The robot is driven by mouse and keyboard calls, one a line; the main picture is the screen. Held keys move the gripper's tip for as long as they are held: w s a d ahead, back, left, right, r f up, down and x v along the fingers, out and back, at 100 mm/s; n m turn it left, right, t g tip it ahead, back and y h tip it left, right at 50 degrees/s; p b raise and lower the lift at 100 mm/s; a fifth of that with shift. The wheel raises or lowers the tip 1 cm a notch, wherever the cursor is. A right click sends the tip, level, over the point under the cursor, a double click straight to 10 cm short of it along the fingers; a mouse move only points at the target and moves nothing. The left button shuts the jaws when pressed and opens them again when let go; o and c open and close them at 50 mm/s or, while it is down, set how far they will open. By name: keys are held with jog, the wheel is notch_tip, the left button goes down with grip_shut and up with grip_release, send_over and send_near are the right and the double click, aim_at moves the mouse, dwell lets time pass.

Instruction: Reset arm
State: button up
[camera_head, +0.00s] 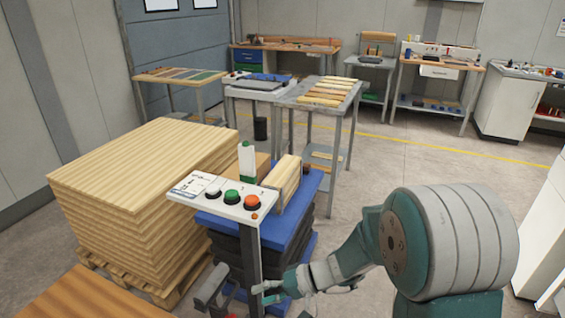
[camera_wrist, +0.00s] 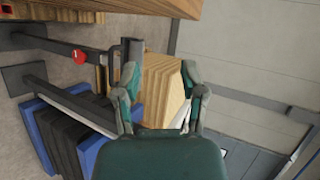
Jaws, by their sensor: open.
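My arm reaches from the right in the head view, with its large grey and teal joint nearest the camera. My gripper (camera_head: 268,292) is low beside the post of a control panel (camera_head: 232,201). The wrist view shows the gripper (camera_wrist: 162,92) with its two teal fingers spread apart and nothing held between them. Light wood (camera_wrist: 162,75) shows behind the gap between the fingers. I cannot tell whether the gripper touches the post.
The panel carries white, green and orange buttons. A tall stack of boards (camera_head: 140,165) stands on a pallet at left. Blue and black stacked items (camera_head: 232,235) sit behind the post. Workbenches (camera_head: 440,72) line the back. Floor at centre right (camera_head: 420,165) is clear.

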jog(key=s+d+r+t+h, duration=0.6)
jog(key=s+d+r+h, duration=0.6)
jog(key=d, duration=0.7)
jog(key=s+r, duration=0.3)
jog(key=r, duration=0.1)
jog(key=shift+d+h, duration=0.2)
jog(key=shift+h, duration=0.2)
dwell(1.6)
